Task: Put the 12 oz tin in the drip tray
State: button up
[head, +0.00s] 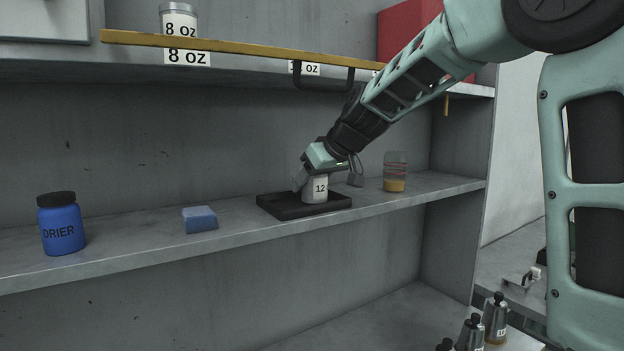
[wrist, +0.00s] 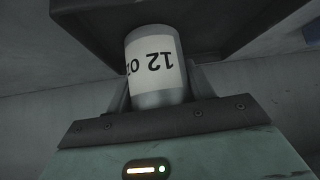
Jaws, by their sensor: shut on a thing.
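The 12 oz tin (head: 316,189) is a pale metal can with a white label reading "12". It is upright at the black drip tray (head: 275,206), which lies on the middle shelf. My gripper (head: 318,176) is shut on the tin from above. In the wrist view the tin (wrist: 155,68) shows between the fingers with its "12 oz" label upside down, and the dark tray (wrist: 90,12) lies beyond it. The tin appears within the tray's outline; I cannot tell whether its base touches the tray floor.
On the same shelf are a blue DRIER jar (head: 61,225), a blue sponge-like block (head: 200,219) and a jar with amber contents (head: 395,172). An upper shelf with a yellow edge bar (head: 240,45) holds an 8 oz tin (head: 178,21). Several bottles (head: 495,318) stand lower right.

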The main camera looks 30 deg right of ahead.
jog(key=shift+f, duration=0.15)
jog(key=o, duration=1.1)
jog(key=shift+r, duration=0.25)
jog(key=shift+s+d+r+b, duration=0.15)
jog(key=shift+s+b, duration=0.2)
jog(key=shift+b, duration=0.2)
jog(key=s+b, duration=0.1)
jog(key=s, duration=0.3)
jog(key=s+d+b, duration=0.1)
jog(key=s+b, duration=0.1)
jog(key=s, duration=0.2)
jog(key=s+d+b, duration=0.1)
jog(key=s, duration=0.3)
jog(key=shift+d+r, duration=0.1)
jog(key=shift+r, duration=0.05)
